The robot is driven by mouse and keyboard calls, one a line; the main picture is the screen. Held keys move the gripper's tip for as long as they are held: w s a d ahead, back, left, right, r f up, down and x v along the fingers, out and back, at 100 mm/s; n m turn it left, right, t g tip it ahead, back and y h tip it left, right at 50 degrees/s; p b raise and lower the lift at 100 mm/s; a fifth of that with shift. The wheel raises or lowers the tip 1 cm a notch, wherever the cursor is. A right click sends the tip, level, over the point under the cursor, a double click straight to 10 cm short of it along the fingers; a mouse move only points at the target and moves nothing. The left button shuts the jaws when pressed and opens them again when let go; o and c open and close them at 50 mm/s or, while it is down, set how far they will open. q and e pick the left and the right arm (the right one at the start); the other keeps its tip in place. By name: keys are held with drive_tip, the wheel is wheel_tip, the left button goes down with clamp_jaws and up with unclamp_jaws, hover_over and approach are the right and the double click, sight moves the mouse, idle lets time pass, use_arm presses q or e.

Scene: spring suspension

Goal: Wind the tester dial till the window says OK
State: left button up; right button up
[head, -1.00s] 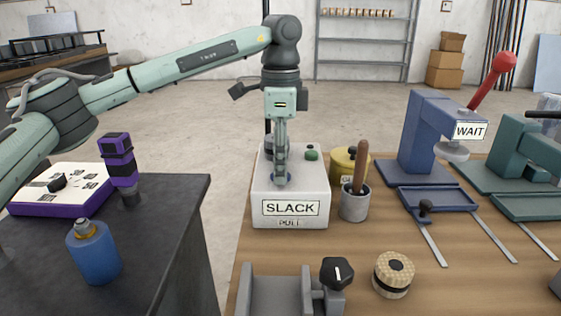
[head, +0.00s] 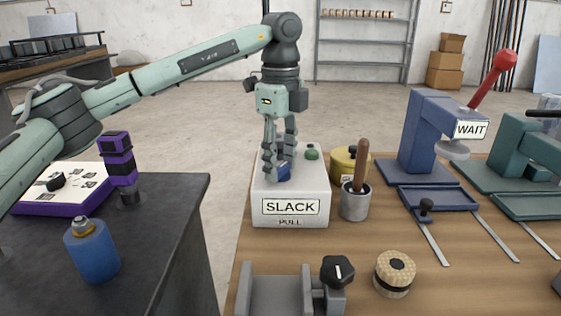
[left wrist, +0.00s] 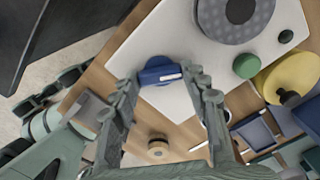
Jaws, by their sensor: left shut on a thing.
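The tester is a white box (head: 305,190) on the wooden bench, with a front window (head: 291,206) that reads SLACK and a PULL label below it. Its blue dial (head: 284,172) is on top, partly hidden by my fingers. My left gripper (head: 280,170) points down and is shut on the dial. In the left wrist view the blue dial (left wrist: 160,71), with a pale mark, sits between the fingertips (left wrist: 160,77). My right gripper is not in view.
A green knob (head: 312,153) is on the box top. A yellow container (head: 347,163) and a grey cup (head: 355,204) with a brown handle stand close right. A blue press (head: 425,140) reads WAIT. A dark table (head: 170,235) with a blue bottle (head: 92,252) is left.

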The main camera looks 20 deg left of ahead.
sight(280, 166)
use_arm(q)
drive_tip(key=m, duration=1.2)
drive_tip(key=shift+m, duration=0.3)
idle(0.4)
drive_tip(key=o, duration=1.2)
drive_tip(key=shift+c, duration=0.2)
wheel_tip(280, 166, up, 12)
